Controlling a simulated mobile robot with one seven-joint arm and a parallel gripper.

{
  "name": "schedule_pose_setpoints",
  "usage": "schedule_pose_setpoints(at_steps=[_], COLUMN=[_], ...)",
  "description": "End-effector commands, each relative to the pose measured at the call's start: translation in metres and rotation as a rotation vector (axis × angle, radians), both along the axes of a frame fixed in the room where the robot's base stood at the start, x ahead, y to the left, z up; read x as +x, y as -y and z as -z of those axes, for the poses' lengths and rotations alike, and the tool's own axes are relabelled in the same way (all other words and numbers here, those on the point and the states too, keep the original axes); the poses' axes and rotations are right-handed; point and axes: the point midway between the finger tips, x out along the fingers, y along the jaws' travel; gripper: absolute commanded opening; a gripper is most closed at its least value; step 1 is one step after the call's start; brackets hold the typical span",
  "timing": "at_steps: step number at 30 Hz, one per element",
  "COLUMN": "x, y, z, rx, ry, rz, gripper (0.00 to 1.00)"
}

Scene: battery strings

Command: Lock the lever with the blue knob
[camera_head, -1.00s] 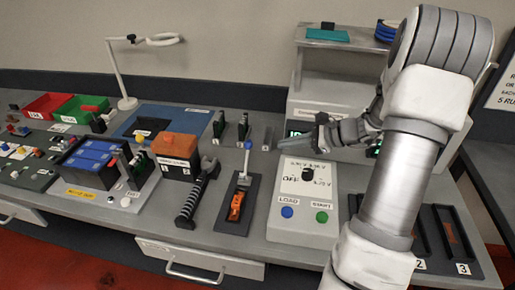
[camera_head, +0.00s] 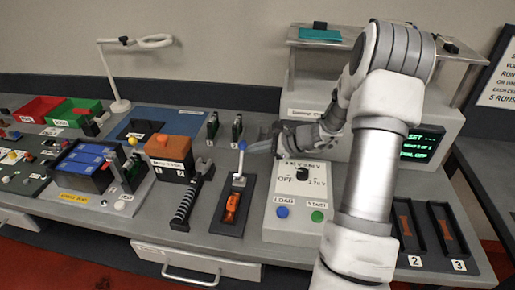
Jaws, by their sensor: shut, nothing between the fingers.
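The lever (camera_head: 240,165) stands roughly upright on a dark base plate (camera_head: 219,222), with a blue knob (camera_head: 242,146) at its top. An orange piece (camera_head: 231,208) lies on the near part of the same plate. My gripper (camera_head: 258,147) is shut and empty. Its fingertips point left and appear just right of the knob; I cannot tell whether they touch it.
Right of the lever stands a grey box with a dial and LOAD and START buttons (camera_head: 317,216). Left of it lie a black-handled tool (camera_head: 187,203) and an orange-topped box (camera_head: 167,150). Numbered dark trays (camera_head: 447,240) lie at the right.

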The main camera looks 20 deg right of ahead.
Motion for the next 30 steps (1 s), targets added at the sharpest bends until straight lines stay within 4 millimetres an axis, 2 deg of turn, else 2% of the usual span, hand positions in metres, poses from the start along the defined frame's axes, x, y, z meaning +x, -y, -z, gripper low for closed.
schedule_pose_setpoints(at_steps=[30], x=[-0.0027], y=[-0.001], z=[-0.0056], rx=[-0.06], ry=[0.09], rz=[0.001], gripper=[0.0])
